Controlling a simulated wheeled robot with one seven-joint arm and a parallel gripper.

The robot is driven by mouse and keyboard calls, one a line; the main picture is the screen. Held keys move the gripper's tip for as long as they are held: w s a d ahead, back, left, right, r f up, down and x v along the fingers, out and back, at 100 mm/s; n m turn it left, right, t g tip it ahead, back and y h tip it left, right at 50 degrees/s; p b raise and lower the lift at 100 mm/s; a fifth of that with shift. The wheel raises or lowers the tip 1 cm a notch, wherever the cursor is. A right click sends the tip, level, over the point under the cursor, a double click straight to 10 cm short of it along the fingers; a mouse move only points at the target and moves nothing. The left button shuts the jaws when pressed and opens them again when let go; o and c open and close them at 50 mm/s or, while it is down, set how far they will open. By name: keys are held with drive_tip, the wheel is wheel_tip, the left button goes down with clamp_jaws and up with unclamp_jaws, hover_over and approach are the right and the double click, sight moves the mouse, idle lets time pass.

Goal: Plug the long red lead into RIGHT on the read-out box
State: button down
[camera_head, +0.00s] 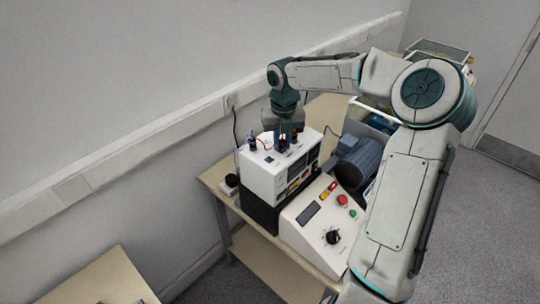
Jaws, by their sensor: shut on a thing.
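The white read-out box (262,182) stands on a black unit on the wooden bench, with dark posts and small plugs on its top. My gripper (288,140) points down over the back right part of that top. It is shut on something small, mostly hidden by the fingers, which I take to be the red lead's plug. A thin red lead (264,144) shows beside the gripper on the left. The label RIGHT cannot be read, and I cannot tell whether the plug touches a socket.
A sloped control panel (318,226) with a black knob and red and green buttons stands in front of the box. A dark blue motor (362,160) sits to its right. A black cable (235,130) runs down the wall behind.

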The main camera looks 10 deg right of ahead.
drive_tip(key=m, duration=0.2)
drive_tip(key=shift+m, duration=0.4)
drive_tip(key=shift+m, duration=2)
drive_tip(key=shift+m, duration=0.7)
drive_tip(key=c, duration=1.2)
unclamp_jaws()
drive_tip(key=shift+c, duration=0.2)
drive_tip(key=shift+r, duration=0.1)
